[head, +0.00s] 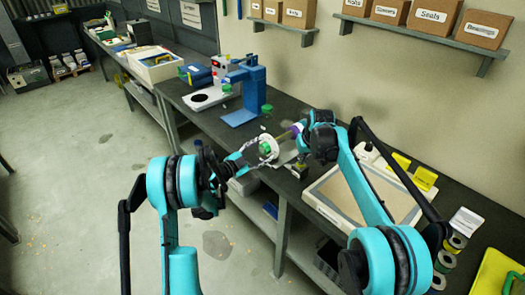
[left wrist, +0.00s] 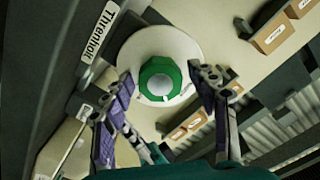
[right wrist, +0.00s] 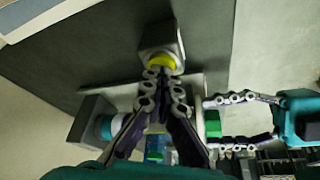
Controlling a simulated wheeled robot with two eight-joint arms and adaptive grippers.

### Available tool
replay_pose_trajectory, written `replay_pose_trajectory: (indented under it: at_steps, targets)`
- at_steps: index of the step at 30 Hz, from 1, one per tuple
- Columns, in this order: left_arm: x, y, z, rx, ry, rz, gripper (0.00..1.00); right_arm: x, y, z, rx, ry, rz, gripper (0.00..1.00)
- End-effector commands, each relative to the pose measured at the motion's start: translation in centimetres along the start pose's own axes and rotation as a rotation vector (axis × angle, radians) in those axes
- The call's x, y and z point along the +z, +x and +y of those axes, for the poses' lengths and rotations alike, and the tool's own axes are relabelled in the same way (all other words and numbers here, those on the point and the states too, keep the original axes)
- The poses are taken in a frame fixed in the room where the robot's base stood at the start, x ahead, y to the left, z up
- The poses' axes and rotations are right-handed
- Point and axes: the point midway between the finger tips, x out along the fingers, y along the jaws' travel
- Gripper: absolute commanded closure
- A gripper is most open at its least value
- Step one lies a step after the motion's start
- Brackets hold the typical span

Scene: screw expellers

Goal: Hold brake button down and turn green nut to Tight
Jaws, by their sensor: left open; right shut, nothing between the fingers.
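The green nut (left wrist: 160,78) sits in the middle of a round pale disc (left wrist: 130,48) and has a small white mark; it also shows in the head view (head: 265,147) and the right wrist view (right wrist: 212,123). My left gripper (left wrist: 165,82) is open, its fingers on either side of the nut with gaps between. The yellow brake button (right wrist: 162,62) is on a grey block (right wrist: 160,38). My right gripper (right wrist: 163,75) is shut and empty, its tips at the button's near edge. I cannot tell whether they press it. Tight markings are not readable.
A blue press-like stand (head: 250,85) is on the dark bench behind the nut. A framed tray (head: 345,195) lies to the right, with tape rolls (head: 445,262) nearer. Labelled boxes (head: 430,17) stand on wall shelves. The floor at left is open.

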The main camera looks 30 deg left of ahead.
Motion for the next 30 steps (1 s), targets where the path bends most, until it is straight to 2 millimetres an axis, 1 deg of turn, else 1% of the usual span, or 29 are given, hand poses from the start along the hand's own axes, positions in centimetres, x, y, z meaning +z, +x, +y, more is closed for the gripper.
replay_pose_trajectory:
  at_steps: [2,4,12,15,18,23,24,26,27,28,30]
  targets:
    - [0.01,-0.01,0.00,0.000,-0.023,0.000,0.41,0.02,0.03,0.01,0.000,0.000,0.000,1.00]
    - [0.01,-0.01,0.00,0.000,-0.094,0.000,0.41,0.02,0.03,0.01,0.000,0.000,0.000,1.00]
    - [0.01,-0.01,0.00,0.000,-0.547,0.000,0.41,0.02,0.03,0.02,0.000,0.000,0.000,1.00]
    - [0.01,-0.01,0.00,0.000,-0.656,0.000,0.41,0.02,0.03,0.02,0.000,0.000,0.000,1.00]
    - [0.01,-0.01,0.00,0.000,-0.700,0.000,0.41,0.02,0.03,0.02,0.000,0.000,0.000,1.00]
    - [0.01,-0.01,0.00,0.000,-0.704,0.000,0.41,0.02,0.03,0.02,0.000,0.000,0.000,1.00]
    - [0.01,-0.01,0.00,0.000,-0.703,0.000,0.47,0.02,0.03,0.02,0.000,0.000,0.000,1.00]
    - [0.01,-0.01,0.00,0.000,-0.703,0.000,0.62,0.02,0.03,0.02,0.000,0.000,0.000,1.00]
    - [0.01,-0.01,0.00,0.000,-0.702,0.000,0.73,0.02,0.03,0.02,0.000,0.000,0.000,1.00]
    - [0.01,-0.01,0.00,0.000,-0.702,0.000,0.79,0.02,0.03,0.02,0.000,0.000,0.000,1.00]
    - [0.01,-0.01,0.00,0.000,-0.702,0.000,0.79,0.02,0.03,0.02,0.000,0.000,0.000,1.00]
